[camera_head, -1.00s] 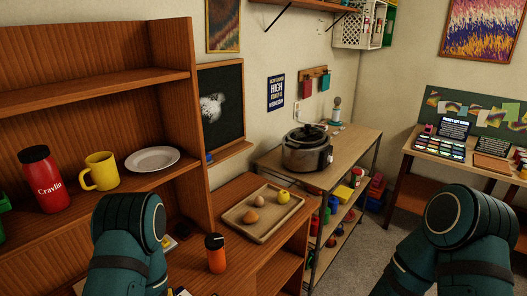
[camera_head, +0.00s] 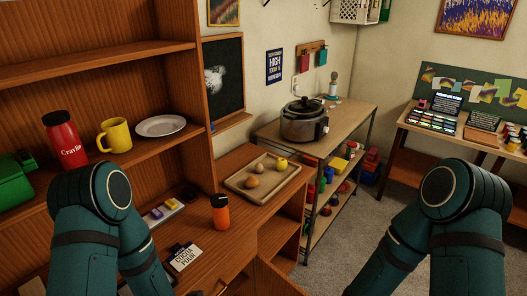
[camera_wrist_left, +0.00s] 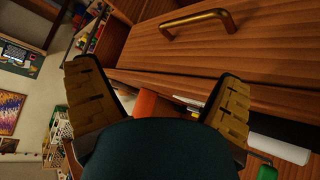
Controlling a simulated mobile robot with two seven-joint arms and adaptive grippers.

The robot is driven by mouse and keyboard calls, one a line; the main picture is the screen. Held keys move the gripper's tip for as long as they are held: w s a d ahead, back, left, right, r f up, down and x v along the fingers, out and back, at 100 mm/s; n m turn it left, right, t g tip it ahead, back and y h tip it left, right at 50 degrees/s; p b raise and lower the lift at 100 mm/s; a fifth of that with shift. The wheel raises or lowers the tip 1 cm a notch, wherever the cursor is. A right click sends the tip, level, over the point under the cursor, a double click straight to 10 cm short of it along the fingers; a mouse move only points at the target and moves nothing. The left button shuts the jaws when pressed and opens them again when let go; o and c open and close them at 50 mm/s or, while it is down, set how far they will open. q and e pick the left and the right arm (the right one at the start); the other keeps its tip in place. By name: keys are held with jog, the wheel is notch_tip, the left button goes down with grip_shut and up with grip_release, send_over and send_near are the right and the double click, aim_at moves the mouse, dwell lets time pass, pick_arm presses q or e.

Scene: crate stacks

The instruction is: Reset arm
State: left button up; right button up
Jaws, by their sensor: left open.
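My left gripper (camera_wrist_left: 158,88) is open, its two dark yellow-padded fingers spread wide in the left wrist view. Nothing is held between them. Behind and beyond them is a wooden front with a brass handle (camera_wrist_left: 198,22); the fingers appear apart from the handle. In the head view my left arm (camera_head: 105,225) comes in at the lower left with its elbow bent, and its gripper is hidden or out of frame. My right arm (camera_head: 445,225) is bent at the lower right; its gripper is out of view.
A red bottle (camera_head: 62,138), yellow mug (camera_head: 115,135) and white plate (camera_head: 161,125) stand on the shelf. A cooker (camera_head: 303,122) stands on the side table.

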pick_arm(q)
jog(key=s+d+f+g+h+b, duration=0.2)
jog(key=s+d+f+g+b, duration=0.2)
jog(key=s+f+g, duration=0.2)
jog(key=shift+s+d+f+n+g, duration=0.15)
jog(key=shift+s+d+n+g, duration=0.2)
jog(key=shift+s, duration=0.65)
